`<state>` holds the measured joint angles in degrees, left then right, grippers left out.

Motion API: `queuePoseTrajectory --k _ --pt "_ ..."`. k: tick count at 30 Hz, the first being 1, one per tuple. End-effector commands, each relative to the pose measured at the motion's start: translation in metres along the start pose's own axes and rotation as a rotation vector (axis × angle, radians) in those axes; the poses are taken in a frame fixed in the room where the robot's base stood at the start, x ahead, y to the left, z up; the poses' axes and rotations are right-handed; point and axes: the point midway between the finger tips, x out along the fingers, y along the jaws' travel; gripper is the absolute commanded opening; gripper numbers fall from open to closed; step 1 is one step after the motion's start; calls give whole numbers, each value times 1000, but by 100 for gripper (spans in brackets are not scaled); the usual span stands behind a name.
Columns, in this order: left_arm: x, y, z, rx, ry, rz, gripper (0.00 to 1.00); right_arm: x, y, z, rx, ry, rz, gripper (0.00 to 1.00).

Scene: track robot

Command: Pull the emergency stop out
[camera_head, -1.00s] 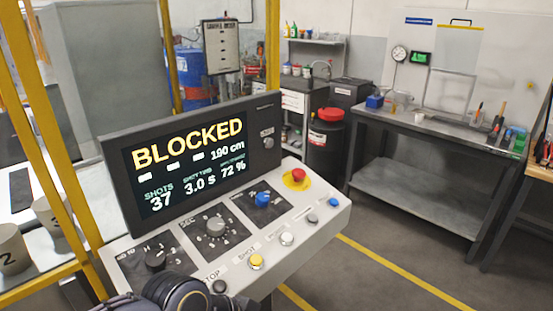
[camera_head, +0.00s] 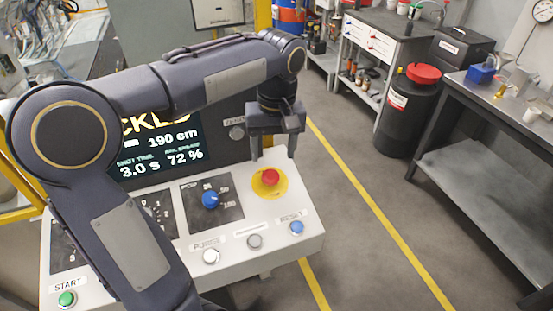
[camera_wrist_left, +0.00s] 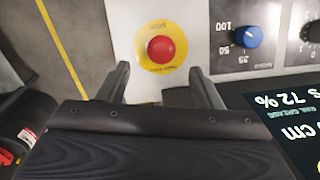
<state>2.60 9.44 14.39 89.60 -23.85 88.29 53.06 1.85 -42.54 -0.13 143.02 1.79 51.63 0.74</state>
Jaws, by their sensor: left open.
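The emergency stop is a red mushroom button (camera_head: 270,177) on a yellow round plate (camera_head: 262,190) at the upper right of the console's sloped panel. My left gripper (camera_head: 274,156) is open just behind and above the button, its fingers pointing down toward the panel. In the left wrist view the red button (camera_wrist_left: 161,49) lies ahead of the fingertips (camera_wrist_left: 160,72), roughly in line with the gap between them. Nothing is between the fingers. The right gripper is not in view.
The panel has a blue knob (camera_head: 210,199), a white button (camera_head: 211,256), a grey button (camera_head: 255,241), a blue button (camera_head: 296,227) and a green start button (camera_head: 67,298). The screen (camera_head: 160,145) stands behind, partly hidden by my arm. A workbench (camera_head: 490,150) is at right.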

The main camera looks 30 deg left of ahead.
Motion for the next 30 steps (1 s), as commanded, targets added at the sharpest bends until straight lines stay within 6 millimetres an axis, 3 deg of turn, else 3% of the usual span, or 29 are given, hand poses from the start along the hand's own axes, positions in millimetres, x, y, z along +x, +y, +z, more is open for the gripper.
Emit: queuePoseTrajectory --k 6,12,23,30 --pt "37 -1 1 1 -3 -2 59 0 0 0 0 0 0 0" --pt "61 -1 1 2 -1 0 59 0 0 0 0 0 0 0" --pt "67 0 1 2 0 3 59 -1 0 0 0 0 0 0" --pt "66 0 1 3 0 3 28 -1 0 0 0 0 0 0"
